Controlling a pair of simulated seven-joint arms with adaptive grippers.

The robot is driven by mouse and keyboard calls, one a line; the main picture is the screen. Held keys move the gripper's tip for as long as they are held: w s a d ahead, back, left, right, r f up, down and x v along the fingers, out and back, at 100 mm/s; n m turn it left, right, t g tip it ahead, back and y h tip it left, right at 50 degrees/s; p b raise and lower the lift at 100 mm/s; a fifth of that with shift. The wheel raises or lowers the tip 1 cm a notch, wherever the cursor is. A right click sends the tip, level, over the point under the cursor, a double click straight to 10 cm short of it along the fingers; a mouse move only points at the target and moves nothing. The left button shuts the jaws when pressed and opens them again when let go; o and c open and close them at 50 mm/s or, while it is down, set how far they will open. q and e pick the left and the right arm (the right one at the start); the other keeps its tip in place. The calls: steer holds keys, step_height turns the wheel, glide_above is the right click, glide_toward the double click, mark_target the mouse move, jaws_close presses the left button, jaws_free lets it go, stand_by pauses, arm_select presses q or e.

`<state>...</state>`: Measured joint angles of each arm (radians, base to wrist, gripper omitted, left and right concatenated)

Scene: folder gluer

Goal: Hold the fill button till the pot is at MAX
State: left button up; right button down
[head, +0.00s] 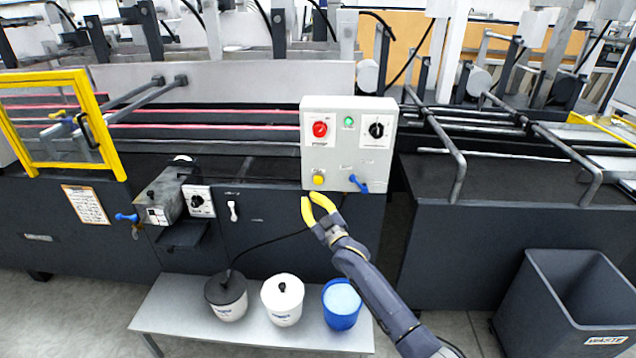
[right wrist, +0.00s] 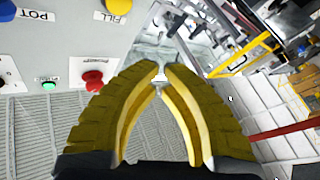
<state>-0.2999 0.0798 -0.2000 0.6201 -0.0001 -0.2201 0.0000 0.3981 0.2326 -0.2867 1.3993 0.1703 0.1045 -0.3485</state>
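The yellow fill button (head: 319,180) is at the lower left of the light grey control box. The right wrist view shows this yellow button (right wrist: 119,4) at the top edge, partly cut off, with a FILL label. My right gripper (head: 308,196) is just below the box and the button. Its yellow fingers (right wrist: 161,72) arch together, with tips nearly meeting and nothing visibly held. The tips look apart from the button. A grey box-shaped unit (head: 160,196) is on the machine front at left; I cannot tell whether it is the pot. No MAX mark is readable. My left gripper is out of view.
A low bench (head: 180,315) holds three containers. A waste bin (head: 570,300) stands at right.

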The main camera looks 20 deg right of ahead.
steer(key=shift+w+d, duration=0.5)
steer(key=shift+w, duration=0.75)
steer(key=shift+w+d, duration=0.45)
steer(key=shift+w, duration=0.85)
steer(key=shift+w+d, duration=0.5)
steer(key=shift+w, duration=0.75)
steer(key=shift+w+d, duration=0.1)
steer(key=shift+w, duration=0.15)
steer(key=shift+w, duration=0.2)
steer(key=shift+w+d, duration=0.25)
steer(key=shift+w, duration=0.2)
steer(key=shift+s, duration=0.15)
stand_by(0.7)
steer(key=shift+s+a, duration=0.3)
steer(key=shift+s, duration=0.45)
steer(key=shift+s+a, duration=0.3)
steer(key=shift+s, duration=0.45)
steer(key=shift+s+a, duration=0.3)
steer(key=shift+s, duration=0.5)
steer(key=shift+s+a, duration=0.3)
steer(key=shift+s, duration=0.45)
